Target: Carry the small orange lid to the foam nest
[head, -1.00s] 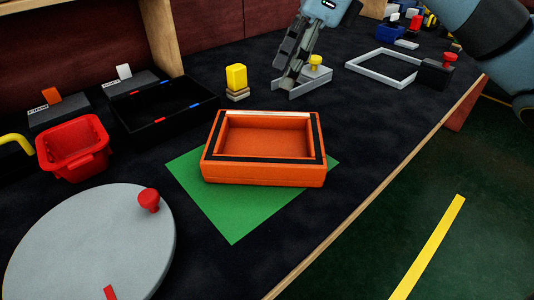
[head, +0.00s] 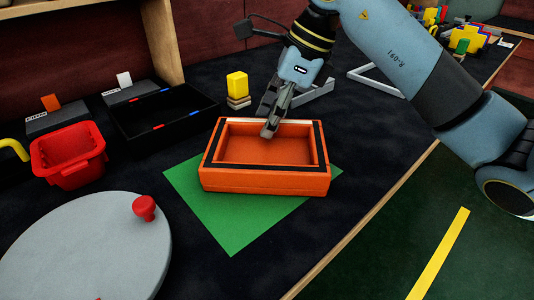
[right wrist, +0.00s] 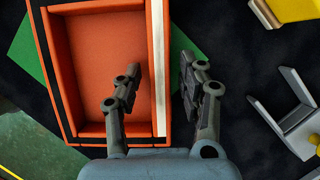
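An orange rectangular piece (head: 222,178), hollow and open at the top, lies on a green mat (head: 235,232). It has black strips on its rim and a pale strip along its far edge; it is the orange thing that best fits the lid. My right gripper (head: 268,124) is at its far wall. In the right wrist view, its fingers (right wrist: 161,75) stand apart, one over the hollow and one outside the pale-edged wall. I cannot see clearly whether they touch the wall. I cannot tell which thing is the foam nest. My left gripper is not in view.
A black tray (head: 205,106) with red and blue marks stands behind left, near a red basket (head: 68,160). A grey disc (head: 80,245) with a red knob is front left. A yellow block (head: 237,84) and grey brackets (head: 375,80) are behind. The table edge runs along the right.

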